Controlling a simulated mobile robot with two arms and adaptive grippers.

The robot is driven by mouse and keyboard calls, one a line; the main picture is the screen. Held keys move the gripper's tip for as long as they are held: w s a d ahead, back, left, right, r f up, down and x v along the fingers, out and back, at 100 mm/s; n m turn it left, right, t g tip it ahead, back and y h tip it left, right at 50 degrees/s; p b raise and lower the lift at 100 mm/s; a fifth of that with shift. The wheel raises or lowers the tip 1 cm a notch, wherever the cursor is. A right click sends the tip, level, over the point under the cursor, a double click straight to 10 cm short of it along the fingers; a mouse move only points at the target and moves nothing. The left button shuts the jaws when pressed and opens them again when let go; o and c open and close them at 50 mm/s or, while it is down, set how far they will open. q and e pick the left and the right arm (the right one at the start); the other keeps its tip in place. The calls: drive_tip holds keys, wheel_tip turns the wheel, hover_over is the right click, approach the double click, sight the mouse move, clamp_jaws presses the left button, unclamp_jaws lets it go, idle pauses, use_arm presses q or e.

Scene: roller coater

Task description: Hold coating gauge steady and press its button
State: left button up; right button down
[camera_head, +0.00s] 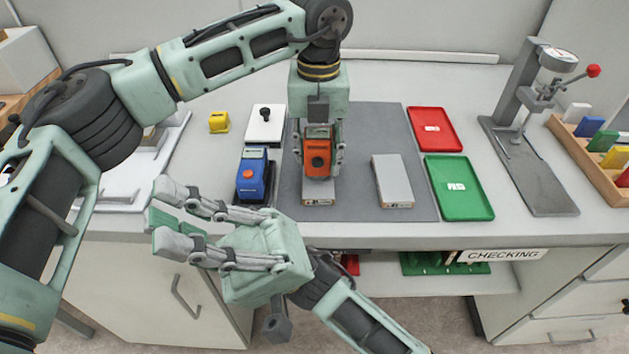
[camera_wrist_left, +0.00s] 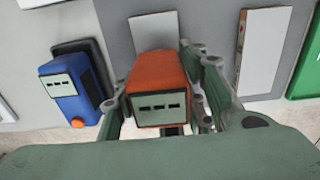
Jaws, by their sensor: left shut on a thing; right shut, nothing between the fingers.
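An orange gauge (camera_head: 318,152) stands over a light grey block (camera_head: 318,197) on the dark grey mat (camera_head: 355,130). A dark round spot, perhaps its button, is on the side facing the head camera. My left gripper (camera_head: 319,165) comes down from above, shut on the orange gauge; the wrist view shows the gauge (camera_wrist_left: 158,82) between the fingers, with a display on its end. Whether the gauge touches the block is hard to tell. My right gripper (camera_head: 168,217) is shut and empty, in front of the bench's front edge, left of and nearer than the gauge, pointing left.
A blue device (camera_head: 252,178) with an orange button stands left of the mat. A second grey block (camera_head: 392,180) lies on the mat. Red (camera_head: 447,115) and green (camera_head: 475,172) trays lie to the right. A press stand (camera_head: 530,140) and slotted wooden rack (camera_head: 595,165) are further right.

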drive_tip(key=s+a+f+n+g+h, duration=0.6)
drive_tip(key=s+n+h, duration=0.45)
drive_tip(key=h, duration=0.45)
wheel_tip(320, 180, down, 9)
drive_tip(key=w+d+n+t+h, duration=0.1)
drive_tip(key=d+n+t+h, duration=0.1)
drive_tip(key=n+t+h, duration=0.6)
drive_tip(key=w+d+r+n+t+h, duration=0.2)
drive_tip(key=w+d+n+t, duration=0.3)
drive_tip(key=w+d+t, duration=0.3)
drive_tip(key=w+d+r+n+t+h, duration=0.1)
drive_tip(key=w+d+r+n+t, duration=0.2)
drive_tip(key=w+t, duration=0.7)
drive_tip(key=d+n+t, duration=0.2)
drive_tip(key=d, duration=0.2)
drive_tip(key=shift+d+r+h, duration=0.35)
drive_tip(key=shift+h, duration=0.05)
